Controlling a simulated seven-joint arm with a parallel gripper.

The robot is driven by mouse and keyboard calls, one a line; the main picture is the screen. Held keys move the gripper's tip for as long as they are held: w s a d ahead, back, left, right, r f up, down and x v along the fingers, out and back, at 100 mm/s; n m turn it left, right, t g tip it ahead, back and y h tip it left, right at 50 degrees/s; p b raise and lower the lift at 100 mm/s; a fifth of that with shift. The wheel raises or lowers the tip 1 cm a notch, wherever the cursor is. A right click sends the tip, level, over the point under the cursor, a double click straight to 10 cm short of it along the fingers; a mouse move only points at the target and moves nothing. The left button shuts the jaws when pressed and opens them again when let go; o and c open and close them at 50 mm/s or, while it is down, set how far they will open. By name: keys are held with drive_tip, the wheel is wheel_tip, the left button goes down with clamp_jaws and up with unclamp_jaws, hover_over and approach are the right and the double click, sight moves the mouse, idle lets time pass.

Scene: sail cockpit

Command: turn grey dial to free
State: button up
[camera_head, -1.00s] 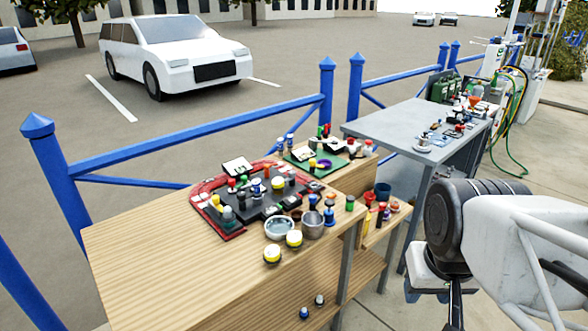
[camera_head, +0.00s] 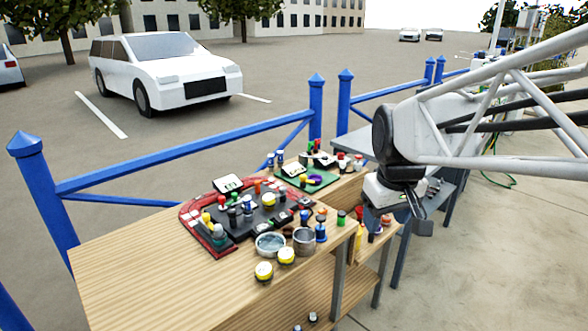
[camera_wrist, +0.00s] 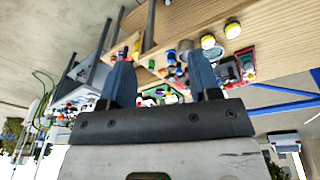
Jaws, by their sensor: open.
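A red-edged board with a black panel (camera_head: 183,218) lies on the wooden table and carries several small knobs and dials. A grey knob (camera_head: 218,233) stands near its front left corner; I cannot tell for sure whether it is the grey dial, and no "free" label is readable. My gripper (camera_head: 398,218) hangs in the air right of the table, well apart from the board. In the wrist view my gripper (camera_wrist: 162,86) shows two blue-grey fingers spread apart with nothing between them. The board also shows there, tilted, at the right (camera_wrist: 238,66).
Two metal bowls (camera_head: 270,244) and yellow-topped knobs (camera_head: 264,271) crowd the wooden table (camera_head: 130,262) in front of the board. A green board (camera_head: 322,181) with parts lies behind. A blue fence (camera_head: 190,160) runs behind the table. The table's left part is bare.

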drive_tip(key=w+a+r+n, duration=0.1)
drive_tip(key=w+a+n, duration=0.1)
drive_tip(key=w, duration=0.5)
drive_tip(key=w+a+n, duration=0.2)
drive_tip(key=w, duration=0.6)
drive_tip(key=n+g, duration=0.2)
drive_tip(key=n, duration=0.8)
hover_over(283, 188)
drive_tip(key=f, duration=1.7)
drive_tip(key=shift+s+d, duration=0.2)
drive_tip(key=shift+d, duration=0.05)
drive_tip(key=shift+w+a+f, duration=0.35)
drive_tip(key=shift+f, duration=0.05)
drive_tip(key=shift+f, duration=0.15)
drive_tip(key=shift+f, duration=3.75)
drive_tip(key=shift+c, duration=0.2)
